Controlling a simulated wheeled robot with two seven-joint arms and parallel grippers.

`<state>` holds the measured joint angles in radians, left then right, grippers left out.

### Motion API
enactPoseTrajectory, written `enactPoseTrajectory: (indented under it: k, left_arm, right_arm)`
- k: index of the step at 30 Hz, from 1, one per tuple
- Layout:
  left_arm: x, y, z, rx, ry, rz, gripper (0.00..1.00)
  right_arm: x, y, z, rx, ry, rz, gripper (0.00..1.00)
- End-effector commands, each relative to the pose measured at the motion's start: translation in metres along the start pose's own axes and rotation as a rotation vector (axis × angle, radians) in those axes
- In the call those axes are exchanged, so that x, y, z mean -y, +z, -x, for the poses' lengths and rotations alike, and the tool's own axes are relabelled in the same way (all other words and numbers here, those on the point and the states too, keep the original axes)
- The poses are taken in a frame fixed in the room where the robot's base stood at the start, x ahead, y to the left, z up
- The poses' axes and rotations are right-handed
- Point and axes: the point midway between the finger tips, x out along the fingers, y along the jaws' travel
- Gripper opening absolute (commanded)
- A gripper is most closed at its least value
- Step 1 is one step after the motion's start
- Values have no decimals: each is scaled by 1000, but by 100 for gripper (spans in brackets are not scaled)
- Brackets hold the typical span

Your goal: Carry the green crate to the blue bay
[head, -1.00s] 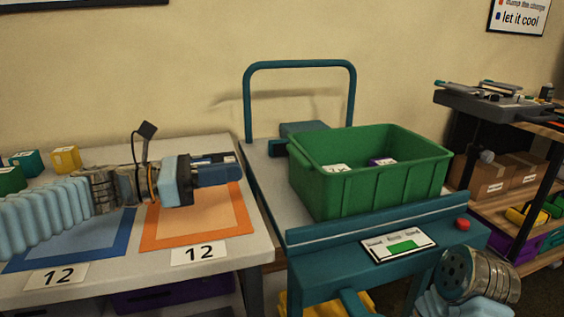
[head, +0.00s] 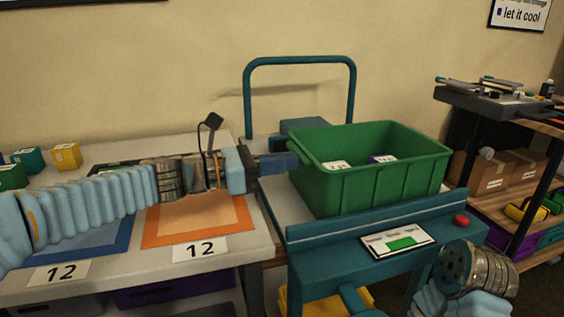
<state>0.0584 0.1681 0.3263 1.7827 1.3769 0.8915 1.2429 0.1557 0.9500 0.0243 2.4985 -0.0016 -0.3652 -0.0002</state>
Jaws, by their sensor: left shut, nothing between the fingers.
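The green crate (head: 375,185) stands upright on a teal-framed platform (head: 275,185) right of the table. A white-topped item (head: 336,165) and a purple item (head: 383,159) show inside it. The blue bay (head: 112,245) is a blue-bordered square at the left of the table, partly covered by my left arm. My left gripper (head: 282,165) is shut and empty, its fingers pointing right at the crate's left wall. I cannot tell whether they touch it. My right arm shows at the lower right, but its gripper is not in view.
An orange-bordered bay (head: 198,246) lies beside the blue one. Small green, teal and yellow blocks (head: 66,156) stand at the table's far left. The platform has a tall teal handle (head: 300,62), a front rail and a red button (head: 461,220). A loaded shelf (head: 535,190) stands at right.

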Motion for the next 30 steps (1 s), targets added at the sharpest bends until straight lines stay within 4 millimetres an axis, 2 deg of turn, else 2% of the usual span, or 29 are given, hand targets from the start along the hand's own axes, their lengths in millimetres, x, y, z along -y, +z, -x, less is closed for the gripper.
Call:
enactPoseTrajectory:
  k: [2,5,12,15,18,22,30]
  left_arm:
    - [0,1,-4,0,-1,0,0]
    - [0,2,-21,1,-4,1,0]
    - [1,2,-92,0,-7,3,0]
    - [1,2,-117,1,-5,2,0]
    - [0,2,-134,1,-3,2,0]
    - [0,0,-144,0,-1,1,0]
    - [0,0,-144,0,0,0,0]
  right_arm:
    - [0,0,1,0,0,0,43]
    - [2,0,4,1,-1,1,43]
    - [8,2,15,5,-4,4,43]
    - [10,1,18,5,-5,5,43]
    - [11,1,21,5,-5,5,43]
    - [12,1,22,6,-5,6,43]
    - [11,1,21,6,-5,6,43]
